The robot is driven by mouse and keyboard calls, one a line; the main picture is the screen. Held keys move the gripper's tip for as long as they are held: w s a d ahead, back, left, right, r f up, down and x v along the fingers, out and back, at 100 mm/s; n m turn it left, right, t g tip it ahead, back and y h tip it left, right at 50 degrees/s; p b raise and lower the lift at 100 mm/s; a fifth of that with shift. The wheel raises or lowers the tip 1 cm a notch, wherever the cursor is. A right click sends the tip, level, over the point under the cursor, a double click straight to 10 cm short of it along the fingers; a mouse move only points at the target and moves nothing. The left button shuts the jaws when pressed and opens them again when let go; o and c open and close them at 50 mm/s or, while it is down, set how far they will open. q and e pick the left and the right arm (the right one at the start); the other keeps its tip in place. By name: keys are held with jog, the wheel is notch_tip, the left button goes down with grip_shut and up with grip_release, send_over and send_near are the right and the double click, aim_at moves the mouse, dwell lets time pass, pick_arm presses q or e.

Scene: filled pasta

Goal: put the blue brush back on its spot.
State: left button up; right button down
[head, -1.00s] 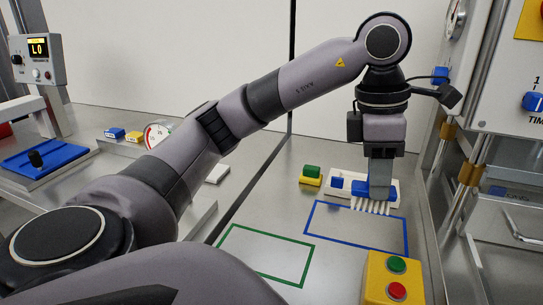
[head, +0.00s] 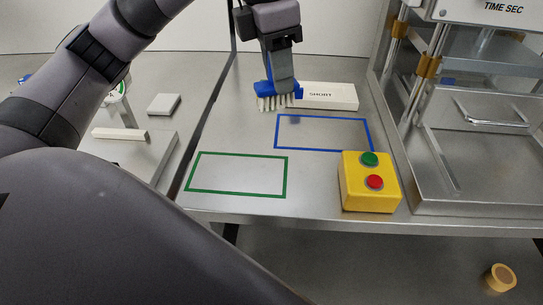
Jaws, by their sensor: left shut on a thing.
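The blue brush (head: 266,92) with white bristles is held in my left gripper (head: 284,85), which is shut on it. The bristles point down, and the brush is just beyond the far left corner of the blue outlined rectangle (head: 372,134) on the steel table. A small dark shadow shows inside that rectangle near its far left corner. The green outlined rectangle (head: 287,177) lies nearer and to the left, and is empty. My right gripper is not in view.
A white block labelled SHORT (head: 330,96) lies behind the blue rectangle, close to the brush. A yellow button box (head: 368,190) with green and red buttons stands at the front edge. A metal press frame (head: 470,150) is on the right.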

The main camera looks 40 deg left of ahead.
pick_arm(q)
jog(key=shift+f+b, duration=1.1)
jog(key=shift+f, duration=7.7)
jog(key=shift+f, duration=0.1)
jog(key=o, duration=1.1)
jog(key=shift+c, duration=0.2)
